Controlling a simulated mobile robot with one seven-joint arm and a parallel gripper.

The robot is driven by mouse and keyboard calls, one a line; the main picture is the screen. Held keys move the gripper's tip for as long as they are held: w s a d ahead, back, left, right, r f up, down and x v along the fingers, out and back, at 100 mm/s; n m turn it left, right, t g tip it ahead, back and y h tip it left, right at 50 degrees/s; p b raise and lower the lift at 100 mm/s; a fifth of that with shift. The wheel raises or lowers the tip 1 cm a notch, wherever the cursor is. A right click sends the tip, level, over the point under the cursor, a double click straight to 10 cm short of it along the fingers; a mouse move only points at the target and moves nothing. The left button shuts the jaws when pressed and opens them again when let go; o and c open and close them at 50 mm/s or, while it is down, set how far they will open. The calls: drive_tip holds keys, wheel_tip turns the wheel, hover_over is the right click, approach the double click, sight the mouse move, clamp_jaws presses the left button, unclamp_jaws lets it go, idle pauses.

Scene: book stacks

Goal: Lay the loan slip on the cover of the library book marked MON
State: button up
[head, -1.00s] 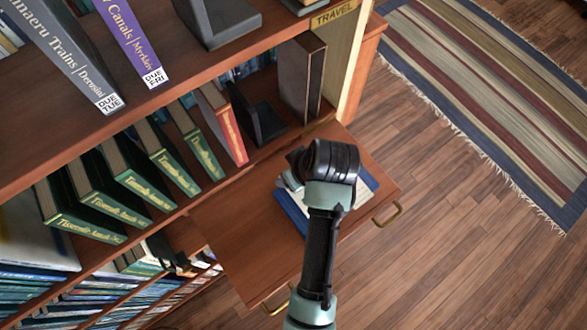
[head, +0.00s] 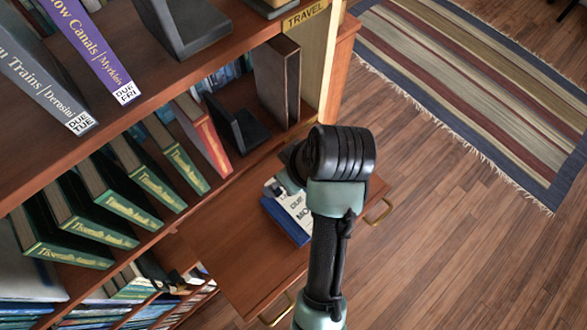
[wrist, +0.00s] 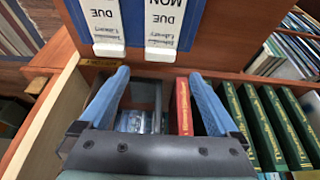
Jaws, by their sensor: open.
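A blue book (head: 286,222) lies flat on the pull-out wooden board. In the head view its white marking (head: 293,204) reads DUE and the start of MON, and my arm covers its right part. In the wrist view two white printed strips (wrist: 103,24) lie side by side on the blue cover (wrist: 135,38); the right strip (wrist: 171,22) reads MON, DUE. I cannot tell which strip is the loan slip. My gripper (wrist: 159,74) is open, its two blue fingers apart with nothing between them. The fingers sit just short of the strips' ends in the picture. In the head view its jaws are hidden.
Green books (head: 120,195) and a red book (head: 203,138) lean on the shelf beside the board. A black bookend (head: 232,125) and an upright dark book (head: 277,80) stand behind. The board's left part (head: 232,240) is bare. Floor is open at right.

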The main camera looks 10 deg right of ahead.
drive_tip(key=p+v, duration=0.2)
drive_tip(key=v, duration=0.2)
drive_tip(key=shift+s+r, duration=0.1)
drive_tip(key=shift+r, duration=0.15)
drive_tip(key=w+r+m+t+h, duration=0.15)
drive_tip(key=w+r+t, duration=0.5)
drive_tip(key=r, duration=0.65)
drive_tip(key=w+r+m+t+h, duration=0.15)
drive_tip(key=w+r+t, duration=0.45)
drive_tip(key=r, duration=0.7)
drive_tip(key=s+r+m+t, duration=0.1)
drive_tip(key=s+r+t, duration=0.2)
drive_tip(key=r, duration=0.6)
drive_tip(key=s+a+r+m+t, duration=0.1)
drive_tip(key=s+r+t, duration=0.3)
drive_tip(key=r, duration=0.5)
drive_tip(key=s+a+r+m+t, duration=0.1)
drive_tip(key=s+r+m+t, duration=0.1)
drive_tip(key=r, duration=0.8)
drive_tip(key=shift+s+a+t, duration=0.25)
drive_tip(key=shift+s+t, duration=0.45)
drive_tip(key=shift+t, duration=0.35)
